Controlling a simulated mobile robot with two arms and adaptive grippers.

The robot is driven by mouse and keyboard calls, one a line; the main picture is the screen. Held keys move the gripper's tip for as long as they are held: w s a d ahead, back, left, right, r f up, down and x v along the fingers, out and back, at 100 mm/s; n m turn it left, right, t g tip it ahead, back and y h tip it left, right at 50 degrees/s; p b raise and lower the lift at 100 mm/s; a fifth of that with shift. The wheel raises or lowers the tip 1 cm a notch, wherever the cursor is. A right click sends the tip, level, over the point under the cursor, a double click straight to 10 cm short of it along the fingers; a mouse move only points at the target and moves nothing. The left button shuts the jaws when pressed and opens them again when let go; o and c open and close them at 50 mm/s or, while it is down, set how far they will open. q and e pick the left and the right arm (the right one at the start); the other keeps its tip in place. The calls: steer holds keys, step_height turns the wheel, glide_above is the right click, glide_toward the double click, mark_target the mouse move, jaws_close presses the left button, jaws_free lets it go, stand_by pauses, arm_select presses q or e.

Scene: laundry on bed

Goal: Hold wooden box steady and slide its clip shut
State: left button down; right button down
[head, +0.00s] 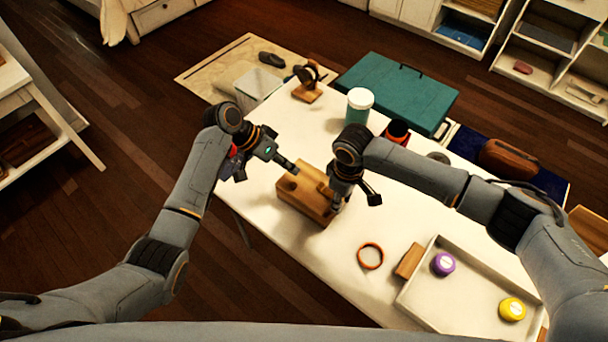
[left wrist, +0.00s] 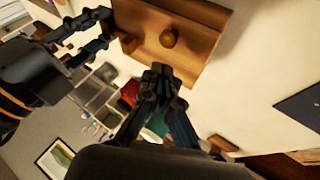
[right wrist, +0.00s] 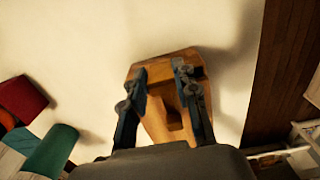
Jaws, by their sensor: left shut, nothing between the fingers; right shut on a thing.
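The wooden box (head: 303,197) lies on the white table near its front edge. It also shows in the left wrist view (left wrist: 200,35), with a round knob or recess on its face, and in the right wrist view (right wrist: 160,125). My right gripper (right wrist: 163,82) is shut on the box, its fingers on either side of a wooden part; I cannot tell whether that part is the clip. My left gripper (head: 292,167) is shut and empty, its tips close to the box's upper left side in the head view. Its closed tips (left wrist: 160,75) appear near the box's edge; contact is unclear.
A teal-bodied jar (head: 359,108) and a teal case (head: 398,88) stand beyond the box. An orange ring (head: 370,256), a small wooden block (head: 409,261) and a white tray (head: 413,303) with purple and yellow round items lie to the right. Table around the ring is mostly clear.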

arm_select(q)
steer(key=v, duration=0.7)
steer(key=shift+s, duration=0.1)
arm_select(e)
steer(key=c, duration=0.9)
jaws_free()
steer(key=shift+c, duration=0.2)
steer(key=shift+s, duration=0.1)
steer(key=shift+r, duration=0.1)
